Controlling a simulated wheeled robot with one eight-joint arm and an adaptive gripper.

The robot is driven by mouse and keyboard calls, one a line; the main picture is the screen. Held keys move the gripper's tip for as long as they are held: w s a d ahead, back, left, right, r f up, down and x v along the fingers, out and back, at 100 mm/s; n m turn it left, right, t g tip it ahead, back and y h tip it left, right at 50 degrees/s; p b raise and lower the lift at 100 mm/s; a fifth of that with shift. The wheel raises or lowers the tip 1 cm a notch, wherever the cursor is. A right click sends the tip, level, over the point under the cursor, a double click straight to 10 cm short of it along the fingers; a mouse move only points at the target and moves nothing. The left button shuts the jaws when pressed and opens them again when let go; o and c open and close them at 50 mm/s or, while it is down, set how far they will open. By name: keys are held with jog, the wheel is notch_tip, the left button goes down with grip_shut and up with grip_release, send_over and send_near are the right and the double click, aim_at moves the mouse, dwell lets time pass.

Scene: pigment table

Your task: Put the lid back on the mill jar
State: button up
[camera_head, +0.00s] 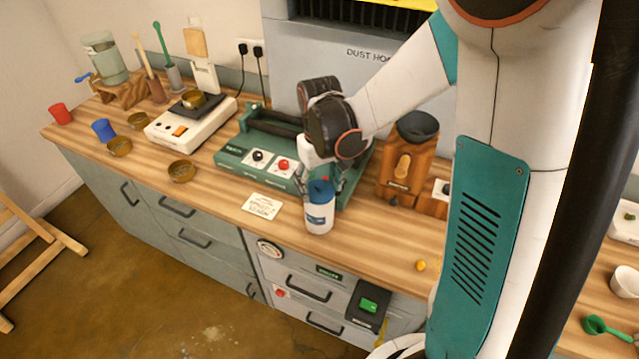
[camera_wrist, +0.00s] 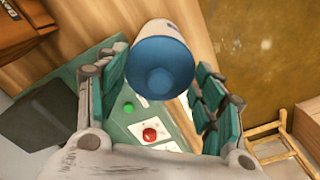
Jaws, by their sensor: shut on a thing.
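The mill jar (camera_head: 319,220) is white with a blue label band and stands upright near the table's front edge, in front of the green mill (camera_head: 232,158). Its blue lid (camera_head: 320,190) is at the top of the jar, with no clear gap between them; I cannot tell whether it is fully seated. My gripper (camera_head: 318,178) points down from above with its fingers shut around the lid. In the wrist view, the blue lid (camera_wrist: 160,66) lies between the two green-padded fingers (camera_wrist: 162,78), with the white jar wall (camera_wrist: 165,27) beyond. My fingers partly hide the lid in the head view.
A card (camera_head: 262,206) lies left of the jar. A wooden stand with a dark bowl (camera_head: 417,127) is to the right, and a small yellow piece (camera_head: 421,266) lies near the front edge. A scale (camera_head: 190,123) and several brown dishes are to the left.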

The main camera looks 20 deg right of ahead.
jog(key=o, duration=1.1)
jog(key=o, duration=0.4)
jog(key=shift+c, duration=0.2)
jog(key=shift+r, duration=0.1)
jog(key=shift+r+p, duration=2.4)
jog(key=shift+r, duration=1.05)
